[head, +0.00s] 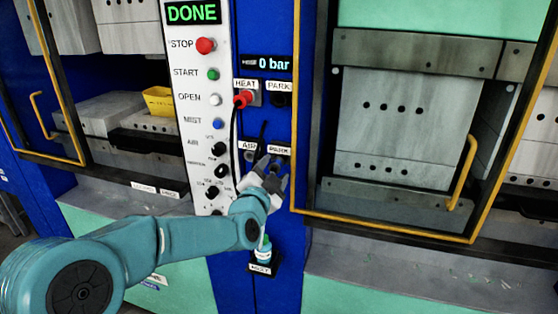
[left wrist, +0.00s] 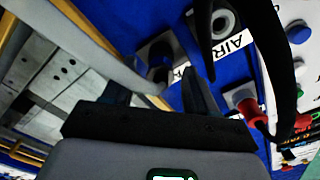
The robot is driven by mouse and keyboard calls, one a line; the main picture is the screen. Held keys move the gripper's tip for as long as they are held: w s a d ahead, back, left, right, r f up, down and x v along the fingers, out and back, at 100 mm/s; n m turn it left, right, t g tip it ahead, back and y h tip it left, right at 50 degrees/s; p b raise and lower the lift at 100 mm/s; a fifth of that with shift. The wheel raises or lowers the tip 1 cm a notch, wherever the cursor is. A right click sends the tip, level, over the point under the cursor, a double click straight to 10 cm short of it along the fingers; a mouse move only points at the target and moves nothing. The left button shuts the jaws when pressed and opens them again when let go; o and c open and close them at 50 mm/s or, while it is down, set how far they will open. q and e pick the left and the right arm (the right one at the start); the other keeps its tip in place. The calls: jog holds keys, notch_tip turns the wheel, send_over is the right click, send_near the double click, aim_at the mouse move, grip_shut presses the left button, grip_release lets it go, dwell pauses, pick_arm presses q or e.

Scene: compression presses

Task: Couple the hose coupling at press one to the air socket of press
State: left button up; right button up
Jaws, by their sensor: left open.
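The air socket (head: 249,156) sits on the blue panel under the label AIR. In the left wrist view the air socket (left wrist: 222,22) shows as a grey ring with a dark, empty-looking middle. Beside it is the lower PARK holder (head: 280,151), a grey block (left wrist: 157,46) with a dark round part, possibly the hose coupling (left wrist: 159,74); I cannot tell for sure. My left gripper (head: 272,168) is open, just below the AIR and PARK labels. Its fingers (left wrist: 158,88) point toward the PARK holder, with nothing clearly between them. My right gripper is not in view.
A red plug (head: 243,98) sits at HEAT. Black hoses (left wrist: 268,50) hang close to my left gripper. The control panel (head: 203,130) is left of it, and a yellow-framed press door (head: 295,150) is right. A bottle (head: 264,248) stands below at MIST.

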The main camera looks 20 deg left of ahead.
pick_arm(q)
jog(key=shift+s+r, duration=0.1)
jog(key=shift+c, duration=0.3)
grip_shut()
jog(key=shift+s, duration=0.15)
jog(key=shift+s+b, duration=0.6)
jog(key=shift+s, duration=0.1)
jog(key=shift+s+b, duration=0.35)
jog(key=shift+s, duration=0.25)
jog(key=shift+s, duration=0.25)
